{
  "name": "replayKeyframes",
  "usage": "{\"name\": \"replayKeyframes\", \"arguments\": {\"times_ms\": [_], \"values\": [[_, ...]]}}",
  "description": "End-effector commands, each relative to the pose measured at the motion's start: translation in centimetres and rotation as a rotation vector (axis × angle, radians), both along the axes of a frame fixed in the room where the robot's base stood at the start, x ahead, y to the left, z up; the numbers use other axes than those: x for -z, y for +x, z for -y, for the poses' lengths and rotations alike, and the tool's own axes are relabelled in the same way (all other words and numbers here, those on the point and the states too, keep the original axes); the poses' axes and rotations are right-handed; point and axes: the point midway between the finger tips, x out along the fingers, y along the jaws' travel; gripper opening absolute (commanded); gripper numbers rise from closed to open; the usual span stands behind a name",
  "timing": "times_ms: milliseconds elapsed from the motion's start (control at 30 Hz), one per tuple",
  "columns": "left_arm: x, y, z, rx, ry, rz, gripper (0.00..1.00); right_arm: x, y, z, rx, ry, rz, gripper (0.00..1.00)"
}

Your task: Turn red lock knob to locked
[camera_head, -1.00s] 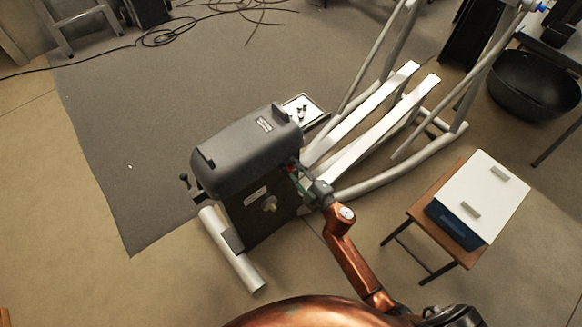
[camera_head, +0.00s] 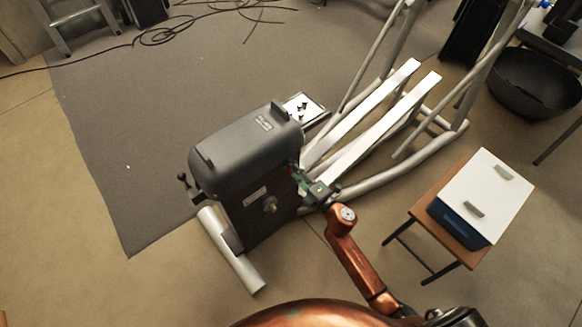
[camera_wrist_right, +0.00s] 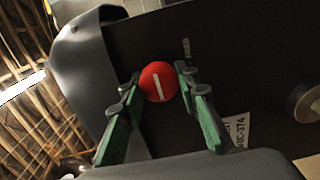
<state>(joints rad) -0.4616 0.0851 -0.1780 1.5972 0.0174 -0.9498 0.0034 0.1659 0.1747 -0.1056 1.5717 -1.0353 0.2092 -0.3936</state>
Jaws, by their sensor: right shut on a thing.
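The red lock knob (camera_wrist_right: 158,82) is round with a white line across its face and sits on the dark side panel of the elliptical. In the right wrist view its line is tilted a little off vertical. My right gripper (camera_wrist_right: 157,86) has its green fingers on either side of the knob and is shut on it. In the head view my right gripper (camera_head: 297,176) is against the side of the elliptical's grey-topped housing (camera_head: 245,150), and the knob is mostly hidden there. My left gripper is not in view.
A round knob or hub (camera_wrist_right: 307,102) and a white label (camera_wrist_right: 238,130) are on the same panel. A small wooden table (camera_head: 459,248) with a white-lidded blue box (camera_head: 487,195) stands at the right. A small tray (camera_head: 318,108) lies behind the housing.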

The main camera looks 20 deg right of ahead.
Motion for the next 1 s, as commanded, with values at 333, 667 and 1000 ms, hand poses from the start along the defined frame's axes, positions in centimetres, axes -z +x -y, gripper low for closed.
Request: {"name": "replayKeyframes", "arguments": {"times_ms": [333,667,1000], "values": [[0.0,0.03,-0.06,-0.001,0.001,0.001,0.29,0.2,-0.09,-0.09,-0.002,-0.007,-0.001,0.05],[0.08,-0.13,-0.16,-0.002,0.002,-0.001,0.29,0.1,-0.05,-0.05,-0.001,-0.004,0.0,0.47],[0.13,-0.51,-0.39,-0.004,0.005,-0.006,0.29,0.02,-0.02,-0.02,0.0,-0.004,0.001,0.47]]}}
